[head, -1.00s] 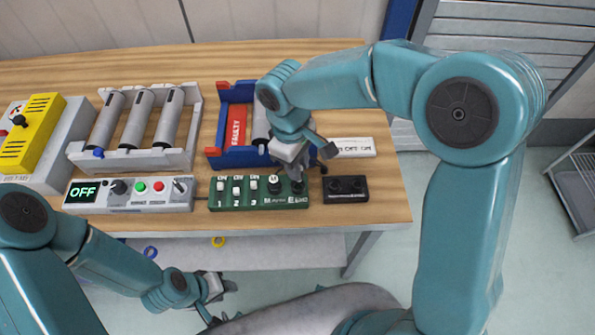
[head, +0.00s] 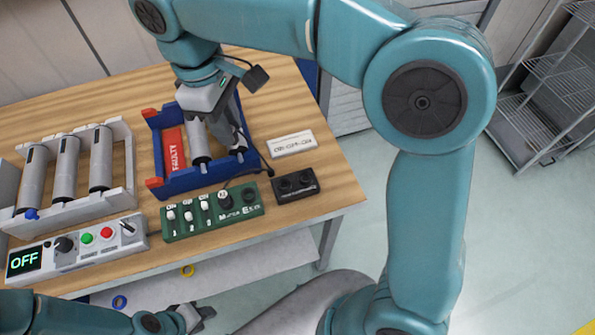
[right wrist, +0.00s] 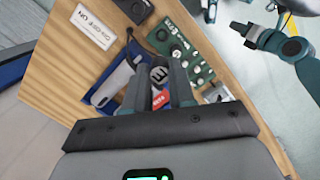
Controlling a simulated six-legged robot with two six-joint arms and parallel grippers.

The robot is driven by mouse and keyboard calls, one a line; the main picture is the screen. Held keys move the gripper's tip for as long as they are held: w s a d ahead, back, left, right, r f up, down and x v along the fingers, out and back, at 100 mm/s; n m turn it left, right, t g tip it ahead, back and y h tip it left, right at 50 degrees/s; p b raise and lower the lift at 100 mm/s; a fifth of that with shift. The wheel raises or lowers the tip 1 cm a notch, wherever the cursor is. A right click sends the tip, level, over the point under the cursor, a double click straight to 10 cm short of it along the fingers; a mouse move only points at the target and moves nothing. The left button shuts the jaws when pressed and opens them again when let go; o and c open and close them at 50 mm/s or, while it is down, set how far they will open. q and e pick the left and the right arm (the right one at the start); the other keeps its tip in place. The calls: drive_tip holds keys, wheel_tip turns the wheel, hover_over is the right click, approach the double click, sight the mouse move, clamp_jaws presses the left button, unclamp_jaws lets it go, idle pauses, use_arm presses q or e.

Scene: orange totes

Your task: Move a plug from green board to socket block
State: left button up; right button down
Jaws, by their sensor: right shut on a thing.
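The green board (head: 185,226) lies near the table's front edge, with several white switches and a dark plug with a white M cap (head: 224,198) standing on it. My right gripper (head: 222,143) is over the blue tray, behind the board. In the right wrist view it is shut on a dark plug marked M (right wrist: 158,75); the fingers hide this plug in the head view. My left gripper (head: 201,318) is off the table's front, empty, its fingers apart.
The blue tray (head: 155,150) holds a red FAULTY panel and a grey cylinder. A grey rack (head: 125,165) of cylinders and a control box (head: 45,262) reading OFF stand left. A white label plate (head: 291,143) lies behind the socket block.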

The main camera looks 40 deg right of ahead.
idle(0.4)
drive_tip(key=shift+w+a, duration=0.15)
drive_tip(key=shift+w, duration=0.15)
drive_tip(key=shift+s+d+f+m+y+b, duration=0.1)
drive_tip(key=shift+s+d+f+m+b, duration=0.75)
drive_tip(key=shift+d+f, duration=1.8)
drive_tip(key=shift+s+d+f+m+y+b, duration=0.1)
drive_tip(key=shift+s+d+f+m+b, duration=0.4)
drive_tip(key=shift+d+f+m, duration=1.4)
drive_tip(key=shift+s+d+f+m+y+b, duration=0.2)
drive_tip(key=shift+s+d+f+b, duration=0.5)
drive_tip(key=shift+d+f, duration=2.65)
drive_tip(key=shift+s+a+f, duration=0.15)
drive_tip(key=shift+a+f, duration=0.75)
drive_tip(key=shift+f, duration=0.05)
drive_tip(key=shift+f+b, duration=0.6)
drive_tip(key=shift+f, duration=0.3)
drive_tip(key=shift+f, duration=0.2)
